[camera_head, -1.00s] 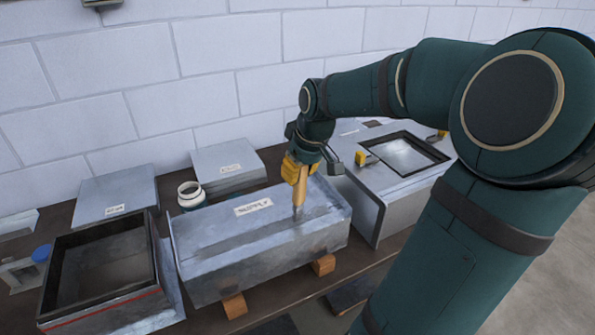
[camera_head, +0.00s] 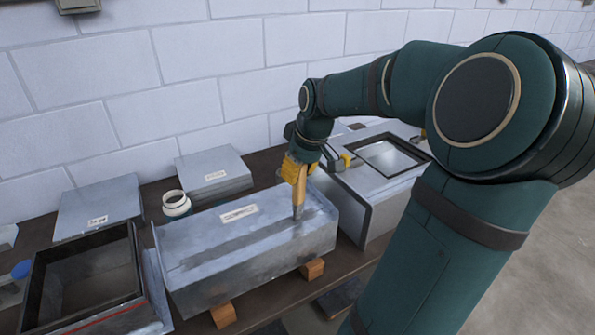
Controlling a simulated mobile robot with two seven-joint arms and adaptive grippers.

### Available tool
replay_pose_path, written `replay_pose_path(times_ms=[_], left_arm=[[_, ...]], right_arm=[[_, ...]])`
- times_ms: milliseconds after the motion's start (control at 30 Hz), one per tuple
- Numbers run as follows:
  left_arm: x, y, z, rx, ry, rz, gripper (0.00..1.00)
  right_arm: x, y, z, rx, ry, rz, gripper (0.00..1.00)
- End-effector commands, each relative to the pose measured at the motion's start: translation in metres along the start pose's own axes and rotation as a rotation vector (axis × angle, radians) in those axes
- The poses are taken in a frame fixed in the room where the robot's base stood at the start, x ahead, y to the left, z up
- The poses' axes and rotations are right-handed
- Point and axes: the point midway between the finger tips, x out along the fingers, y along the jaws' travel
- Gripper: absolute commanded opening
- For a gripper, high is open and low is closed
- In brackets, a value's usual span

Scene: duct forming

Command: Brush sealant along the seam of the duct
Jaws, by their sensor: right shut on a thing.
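The duct (camera_head: 260,262) is a long grey metal box with a white label (camera_head: 239,214) on its top, resting on wooden blocks. A darker strip (camera_head: 225,246) runs lengthwise along its top, along the seam. My right gripper (camera_head: 297,170) is shut on a brush (camera_head: 299,192) with a tan handle. The brush points down, and its tip is at the right part of the duct's top, at the end of the dark strip. I cannot tell whether the bristles press on the metal. An open white jar (camera_head: 176,204) stands behind the duct's left end. My left gripper is out of view.
An open black-framed box (camera_head: 140,275) stands left of the duct. Labelled grey metal pieces (camera_head: 98,208) (camera_head: 213,172) lie at the back. Another duct piece with a framed opening (camera_head: 363,205) stands close on the right. Wooden blocks (camera_head: 223,314) support the duct. A block wall is behind.

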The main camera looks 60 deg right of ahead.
Motion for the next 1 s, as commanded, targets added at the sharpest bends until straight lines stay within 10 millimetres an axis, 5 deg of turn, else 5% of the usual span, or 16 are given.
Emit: replay_pose_path(times_ms=[1000], left_arm=[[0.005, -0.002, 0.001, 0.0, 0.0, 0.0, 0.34]], right_arm=[[-0.003, 0.03, 0.008, 0.001, 0.001, 0.001, 0.0]])
